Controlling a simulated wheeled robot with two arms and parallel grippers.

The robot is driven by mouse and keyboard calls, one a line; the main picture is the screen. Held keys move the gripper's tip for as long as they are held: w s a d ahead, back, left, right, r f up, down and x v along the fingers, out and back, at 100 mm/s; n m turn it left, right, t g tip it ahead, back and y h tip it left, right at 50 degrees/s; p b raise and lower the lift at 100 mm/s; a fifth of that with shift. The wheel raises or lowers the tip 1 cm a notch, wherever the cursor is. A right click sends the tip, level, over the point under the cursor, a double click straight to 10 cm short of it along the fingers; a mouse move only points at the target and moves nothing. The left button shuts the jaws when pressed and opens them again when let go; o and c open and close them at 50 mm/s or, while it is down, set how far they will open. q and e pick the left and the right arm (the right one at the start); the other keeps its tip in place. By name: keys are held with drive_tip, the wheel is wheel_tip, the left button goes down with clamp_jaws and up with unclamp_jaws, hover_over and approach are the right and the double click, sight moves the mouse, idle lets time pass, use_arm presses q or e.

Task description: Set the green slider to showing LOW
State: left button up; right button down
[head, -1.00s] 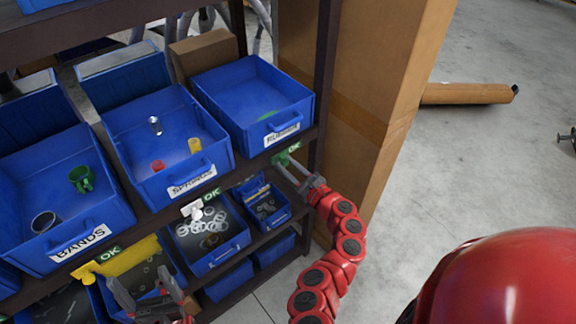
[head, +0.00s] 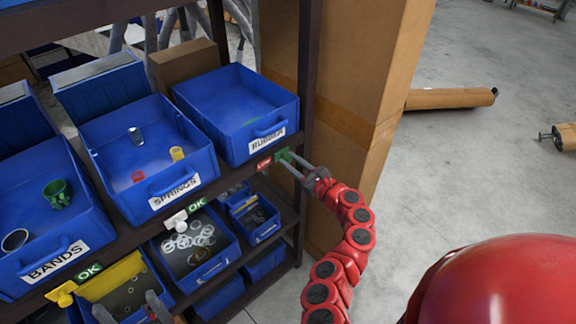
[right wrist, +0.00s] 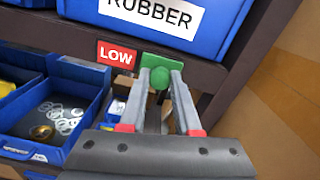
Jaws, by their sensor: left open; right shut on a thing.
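The green slider (head: 283,155) sits on the shelf's front edge below the bin labelled RUBBER. A red sign (head: 264,165) shows just left of it, and the right wrist view reads this sign (right wrist: 117,54) as LOW. My right gripper (head: 288,162) is shut on the slider. In the right wrist view its two fingers (right wrist: 161,80) close around the round green knob (right wrist: 159,77), with the green plate (right wrist: 150,62) behind it. My left gripper (head: 128,309) is open and empty at the bottom left, partly cut off by the frame edge.
A white slider (head: 175,221) and a yellow slider (head: 62,294) sit along the same shelf edge, each beside a green OK sign. Blue bins stand above and below. A tall cardboard box (head: 340,90) stands right of the shelf post (head: 306,90).

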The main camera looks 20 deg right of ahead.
drive_tip(key=c, duration=1)
unclamp_jaws()
drive_tip(key=shift+d+r, duration=0.15)
drive_tip(key=shift+d, duration=0.05)
drive_tip(key=o, duration=0.4)
drive_tip(key=shift+w, duration=0.1)
drive_tip(key=shift+s+d, duration=0.1)
drive_tip(key=shift+s, duration=0.3)
drive_tip(key=b+v, duration=0.3)
drive_tip(key=v, duration=1.3)
drive_tip(key=shift+s+d, duration=0.15)
drive_tip(key=shift+s, duration=0.2)
